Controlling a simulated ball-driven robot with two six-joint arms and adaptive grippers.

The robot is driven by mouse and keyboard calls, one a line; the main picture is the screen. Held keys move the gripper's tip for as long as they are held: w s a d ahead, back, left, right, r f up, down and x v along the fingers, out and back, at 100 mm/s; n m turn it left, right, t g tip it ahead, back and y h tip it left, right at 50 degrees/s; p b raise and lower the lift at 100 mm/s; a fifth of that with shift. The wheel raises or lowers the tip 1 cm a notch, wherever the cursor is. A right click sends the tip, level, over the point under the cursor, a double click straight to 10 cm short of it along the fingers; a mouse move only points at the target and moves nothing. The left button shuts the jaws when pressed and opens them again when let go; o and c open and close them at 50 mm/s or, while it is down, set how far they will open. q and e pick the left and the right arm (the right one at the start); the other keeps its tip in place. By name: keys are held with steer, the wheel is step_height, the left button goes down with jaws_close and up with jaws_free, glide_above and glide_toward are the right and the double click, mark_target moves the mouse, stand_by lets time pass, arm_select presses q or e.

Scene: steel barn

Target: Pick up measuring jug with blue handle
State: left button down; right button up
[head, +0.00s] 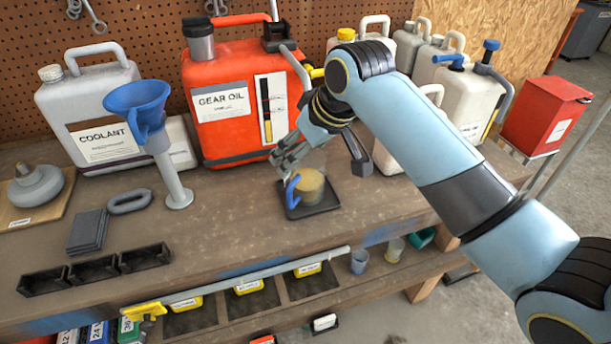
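The measuring jug (311,184) is a small clear vessel with a brownish-yellow content. Its blue handle (292,191) faces left. It stands upright on a dark square tray (322,207) on the bench. My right gripper (320,162) comes in from the upper right and hangs just above and behind the jug. Its fingers are spread apart, one to the upper left of the jug and one to the upper right. They hold nothing that I can see. Whether a finger touches the rim cannot be told. My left gripper is not in view.
A blue funnel on a grey stand (150,120), a red gear oil can (225,135) and a grey coolant can (85,95) stand behind and left. Pale jugs (470,100) stand at right. Black bins (93,268) line the front edge.

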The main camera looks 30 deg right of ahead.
mark_target(293, 172)
steer(key=x, duration=0.3)
steer(key=shift+w+f, duration=0.15)
steer(key=shift+f, duration=0.15)
steer(key=x, duration=0.4)
steer(key=shift+s+d+f+p, duration=0.2)
steer(key=shift+s+f+p, duration=0.15)
steer(key=shift+p, duration=0.05)
steer(key=shift+w+f, duration=0.3)
steer(key=shift+f, duration=0.15)
jaws_close()
